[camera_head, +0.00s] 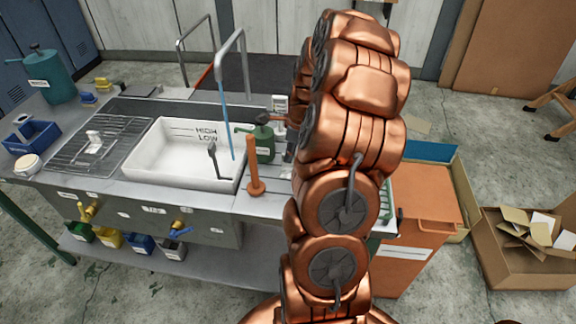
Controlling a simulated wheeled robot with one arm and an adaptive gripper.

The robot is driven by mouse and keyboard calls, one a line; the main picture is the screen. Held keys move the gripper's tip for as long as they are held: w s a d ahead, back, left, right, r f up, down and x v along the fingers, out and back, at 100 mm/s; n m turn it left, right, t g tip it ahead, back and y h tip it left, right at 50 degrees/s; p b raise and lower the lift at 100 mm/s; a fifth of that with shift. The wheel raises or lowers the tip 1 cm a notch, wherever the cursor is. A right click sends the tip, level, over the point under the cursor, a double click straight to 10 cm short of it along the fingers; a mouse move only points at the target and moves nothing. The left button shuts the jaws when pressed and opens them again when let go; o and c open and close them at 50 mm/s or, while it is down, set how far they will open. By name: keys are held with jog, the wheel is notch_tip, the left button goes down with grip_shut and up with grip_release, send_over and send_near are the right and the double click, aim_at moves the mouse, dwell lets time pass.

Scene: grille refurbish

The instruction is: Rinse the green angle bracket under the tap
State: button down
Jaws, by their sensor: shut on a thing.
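The tap (230,62) is a tall grey arched pipe behind the white basin (165,168). A thin blue stream of water (226,120) runs down from it toward the right part of the basin. A dark grey upright piece with a bend (213,160) stands at the basin's right side. I cannot make out the green angle bracket. My copper arm fills the middle right of the view, and my gripper does not show; it may be hidden behind the arm.
A green can with a spout (264,145) and an orange upright post (254,172) stand right of the basin, close to my arm. A wire rack (85,150) lies left of it. An orange bin (428,215) and a cardboard box (530,265) stand at the right.

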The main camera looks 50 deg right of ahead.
jog(key=shift+r, duration=0.85)
dwell(0.3)
jog(key=shift+r, duration=1.7)
